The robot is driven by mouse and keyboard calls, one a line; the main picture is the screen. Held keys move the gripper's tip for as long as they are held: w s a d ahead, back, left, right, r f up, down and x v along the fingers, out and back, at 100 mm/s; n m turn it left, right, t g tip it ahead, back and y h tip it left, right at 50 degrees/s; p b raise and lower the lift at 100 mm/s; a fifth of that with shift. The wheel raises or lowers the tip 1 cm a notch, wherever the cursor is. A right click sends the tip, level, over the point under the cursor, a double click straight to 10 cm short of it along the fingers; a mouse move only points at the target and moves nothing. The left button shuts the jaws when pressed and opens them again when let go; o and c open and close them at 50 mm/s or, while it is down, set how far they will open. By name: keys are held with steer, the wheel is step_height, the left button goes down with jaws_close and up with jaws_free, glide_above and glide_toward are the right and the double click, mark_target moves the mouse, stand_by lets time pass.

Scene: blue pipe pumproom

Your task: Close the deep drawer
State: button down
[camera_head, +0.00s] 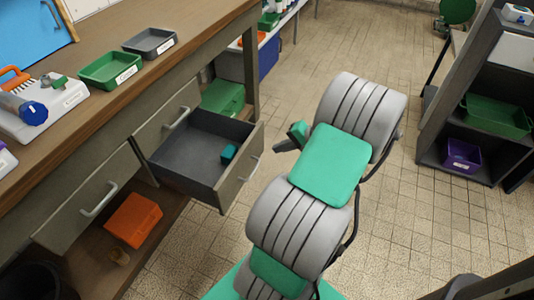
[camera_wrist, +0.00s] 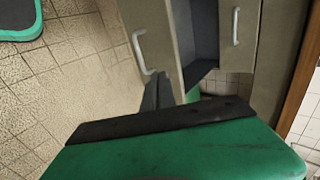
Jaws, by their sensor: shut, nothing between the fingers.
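The deep drawer (camera_head: 243,178) is pulled well out of the wooden workbench, and its dark grey inside shows. A small teal block (camera_head: 229,153) lies in it near the front. Its front panel carries a pale bar handle (camera_head: 250,169). In the wrist view the drawer front (camera_wrist: 157,28) and its handle (camera_wrist: 143,54) stand just beyond my fingers. My gripper (camera_head: 279,146) is shut and empty, a little to the right of the drawer front in the head view. The dark fingers (camera_wrist: 157,92) also show in the wrist view. I cannot tell whether they touch the front.
Other drawer fronts (camera_head: 90,198) on the bench are closed. An orange box (camera_head: 133,219) and a green box (camera_head: 222,97) sit on the shelf below. Trays (camera_head: 111,70) stand on the bench top. A dark shelf unit (camera_head: 455,112) stands at right; tiled floor between is open.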

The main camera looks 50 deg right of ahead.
mark_target(245, 151)
steer(key=x, duration=0.3)
steer(key=w+r+b+x, duration=0.1)
steer(key=x, duration=0.3)
steer(key=b+x, duration=0.1)
steer(key=x, duration=0.3)
steer(key=shift+w+a+r, duration=0.2)
steer(key=shift+a+r, duration=0.05)
steer(key=shift+a, duration=0.05)
steer(key=shift+w+a+r, duration=0.1)
steer(key=shift+w, duration=0.35)
steer(key=shift+w, duration=0.1)
